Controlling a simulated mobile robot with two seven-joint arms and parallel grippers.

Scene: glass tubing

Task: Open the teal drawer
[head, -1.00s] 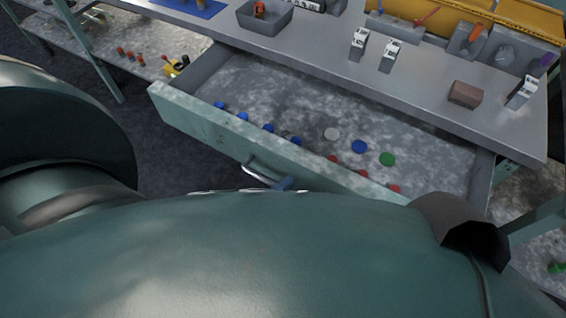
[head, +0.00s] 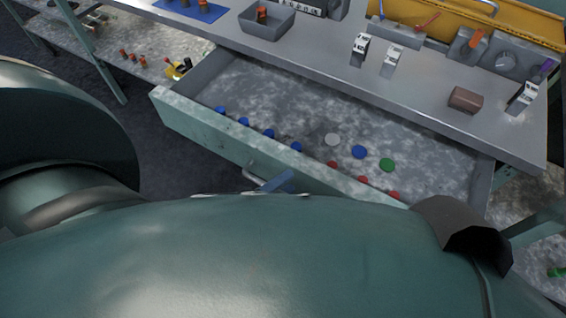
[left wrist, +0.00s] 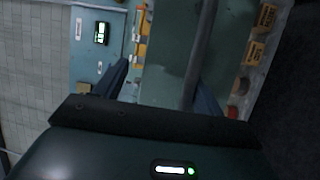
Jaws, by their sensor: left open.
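The teal drawer (head: 225,138) stands pulled out from under the metal worktop, its inside in plain view. Several blue, red, white and green discs lie in it. Its metal handle (head: 249,176) on the front is mostly hidden behind my left gripper (head: 279,181), of which only a bluish finger shows past my arm. In the left wrist view, the open fingers of my left gripper (left wrist: 162,78) stand apart. A dark bar (left wrist: 199,52), seemingly the handle, runs close to the right finger; contact cannot be told. My right gripper is not in view.
The worktop (head: 340,58) above the drawer holds a grey bin (head: 266,22), white clips and a brown block (head: 466,99). A lower shelf (head: 140,62) with small orange-brown pieces stands at the left. Dark floor (head: 165,165) is clear before the drawer's left end.

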